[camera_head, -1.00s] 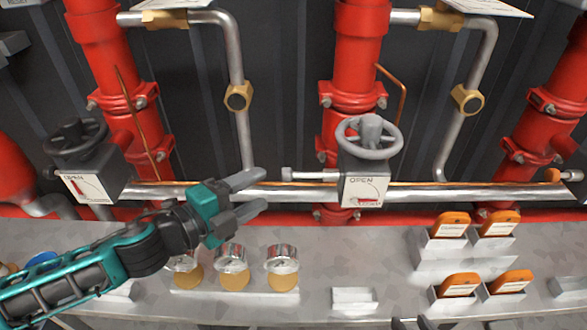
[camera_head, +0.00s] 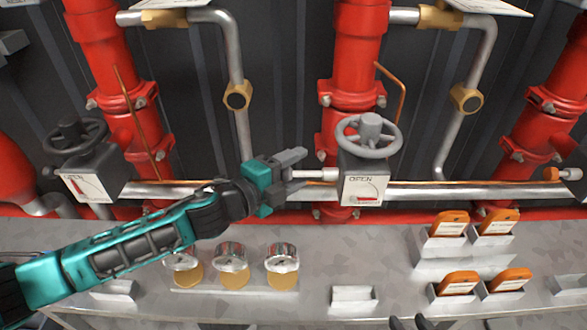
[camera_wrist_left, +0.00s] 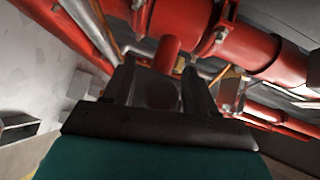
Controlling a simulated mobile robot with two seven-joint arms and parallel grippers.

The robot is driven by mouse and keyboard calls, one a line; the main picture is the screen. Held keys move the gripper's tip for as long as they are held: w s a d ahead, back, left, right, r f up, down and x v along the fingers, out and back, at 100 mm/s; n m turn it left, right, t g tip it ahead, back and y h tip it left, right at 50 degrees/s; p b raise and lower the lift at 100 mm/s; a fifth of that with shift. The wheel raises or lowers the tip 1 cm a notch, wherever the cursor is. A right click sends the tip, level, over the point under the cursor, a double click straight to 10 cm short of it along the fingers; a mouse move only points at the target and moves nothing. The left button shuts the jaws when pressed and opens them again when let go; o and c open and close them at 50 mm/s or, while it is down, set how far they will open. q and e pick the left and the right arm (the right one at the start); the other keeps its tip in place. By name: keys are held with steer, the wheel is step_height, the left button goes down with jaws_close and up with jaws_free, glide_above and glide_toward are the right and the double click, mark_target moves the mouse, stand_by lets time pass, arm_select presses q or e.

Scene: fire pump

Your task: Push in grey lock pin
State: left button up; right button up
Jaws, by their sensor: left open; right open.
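The grey lock pin (camera_head: 322,174) sticks out sideways from the left of the middle valve box (camera_head: 362,181), which carries a grey handwheel (camera_head: 369,137) and an "OPEN" label. My left gripper (camera_head: 302,168) is open at the pin's outer end. Its fingers overlap that end in the head view, so the pin's head is hidden, and I cannot tell whether they touch. In the left wrist view the open fingers (camera_wrist_left: 160,82) show dark, with red pipe beyond; the pin cannot be made out there. My right gripper (camera_head: 408,323) shows only as tips at the bottom edge, apart and empty.
A dark-wheeled valve box (camera_head: 92,178) is at the left. Red vertical pipes (camera_head: 358,60) and a horizontal silver pipe (camera_head: 440,190) run behind. Below, the grey shelf (camera_head: 330,250) holds several gauges (camera_head: 231,265) and orange tags (camera_head: 450,224) in holders.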

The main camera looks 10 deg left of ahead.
arm_select(q)
steer(key=shift+c, duration=0.5)
jaws_close()
steer(key=shift+d, duration=0.1)
